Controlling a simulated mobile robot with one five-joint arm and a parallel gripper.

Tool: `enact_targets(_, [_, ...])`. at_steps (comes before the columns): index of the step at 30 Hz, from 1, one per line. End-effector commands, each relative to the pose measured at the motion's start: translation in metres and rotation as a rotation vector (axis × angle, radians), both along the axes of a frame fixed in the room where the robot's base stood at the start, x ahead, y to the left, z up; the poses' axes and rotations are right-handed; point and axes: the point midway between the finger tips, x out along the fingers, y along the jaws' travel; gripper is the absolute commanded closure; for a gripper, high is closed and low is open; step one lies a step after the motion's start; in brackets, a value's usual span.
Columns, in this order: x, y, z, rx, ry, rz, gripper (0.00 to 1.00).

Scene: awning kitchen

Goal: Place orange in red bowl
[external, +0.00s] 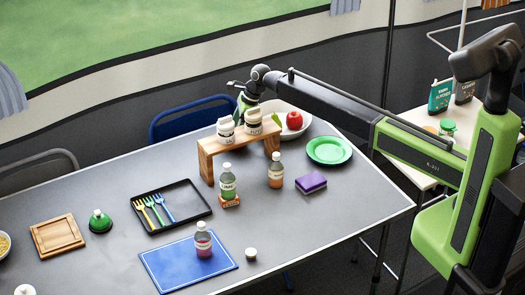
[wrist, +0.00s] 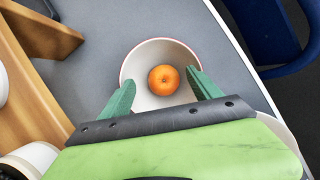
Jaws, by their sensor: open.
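In the wrist view the orange (wrist: 164,80) sits within the rim of a bowl (wrist: 137,62). The bowl has a pale inside and a thin reddish rim; its outside is mostly hidden. My gripper (wrist: 160,78) is open, with its green fingers on either side of the orange in the picture and nothing visible between them touching it. The fingers overlap the bowl's sides in the picture; I cannot tell the height gap. In the external view my gripper (external: 243,106) is behind the wooden stand, which hides the orange and the bowl.
The wooden stand (external: 206,166) carries white jars close to my gripper. A white dish (external: 300,131) with a red apple (external: 294,120) is just right of it. A green plate (external: 329,150), bottles and a purple sponge (external: 311,183) stand nearby. A blue chair (external: 190,117) is behind.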

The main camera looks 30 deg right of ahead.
Motion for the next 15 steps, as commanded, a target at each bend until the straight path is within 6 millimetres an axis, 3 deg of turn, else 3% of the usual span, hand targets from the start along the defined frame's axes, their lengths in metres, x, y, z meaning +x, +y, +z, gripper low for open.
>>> enact_targets(8, [0.0, 0.0, 0.007, 0.0, 0.0, 0.0, 0.27])
enact_targets(15, [0.0, 0.0, 0.05, 0.0, 0.0, 0.0, 0.27])
